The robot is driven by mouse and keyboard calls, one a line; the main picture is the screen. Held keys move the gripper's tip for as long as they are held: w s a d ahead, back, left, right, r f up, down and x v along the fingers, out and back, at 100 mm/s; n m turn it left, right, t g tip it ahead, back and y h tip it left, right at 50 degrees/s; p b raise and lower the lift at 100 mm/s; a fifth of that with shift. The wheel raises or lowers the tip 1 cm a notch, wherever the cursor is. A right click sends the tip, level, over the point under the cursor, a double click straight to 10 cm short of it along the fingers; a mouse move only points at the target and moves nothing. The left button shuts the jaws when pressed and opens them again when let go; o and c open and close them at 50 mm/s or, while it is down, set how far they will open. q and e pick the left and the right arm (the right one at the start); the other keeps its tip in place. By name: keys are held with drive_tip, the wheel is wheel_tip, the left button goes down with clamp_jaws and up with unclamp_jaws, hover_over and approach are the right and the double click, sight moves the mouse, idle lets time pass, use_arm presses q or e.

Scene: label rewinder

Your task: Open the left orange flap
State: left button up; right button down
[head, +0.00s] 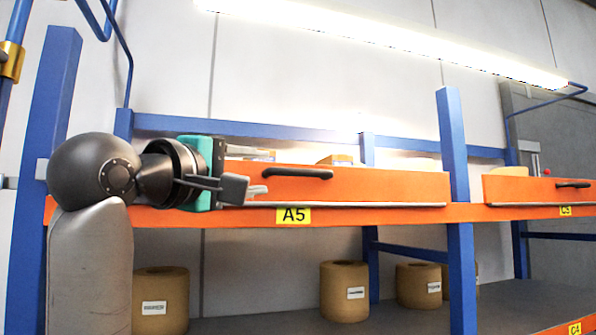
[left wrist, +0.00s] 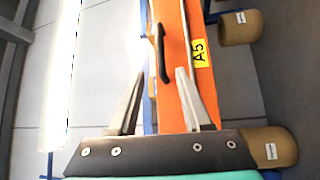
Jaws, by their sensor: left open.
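The left orange flap (head: 385,184) stands upright along the front of the upper shelf, above the yellow A5 label (head: 293,216). Its black bar handle (head: 297,173) is near its top left part. My left gripper (head: 258,190) is at the left end of the flap, just left of the handle and a little lower, pointing right along the flap. In the left wrist view its fingers (left wrist: 158,85) are spread with nothing between them. The handle (left wrist: 161,55) lies beyond the fingertips there, apart from them. My right gripper is in neither view.
A blue upright post (head: 458,200) separates this flap from the right orange flap (head: 530,189), which has its own handle. Several brown label rolls, including one at the middle (head: 344,290), stand on the lower shelf. The space in front of the flap looks clear.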

sight(295, 174)
use_arm(q)
drive_tip(key=p+x, duration=0.5)
drive_tip(key=x, duration=0.8)
drive_tip(key=shift+w+d, duration=0.15)
drive_tip(key=shift+w, duration=0.15)
drive_tip(key=shift+c, duration=0.3)
drive_tip(key=shift+f, duration=0.1)
clamp_jaws()
idle(0.4)
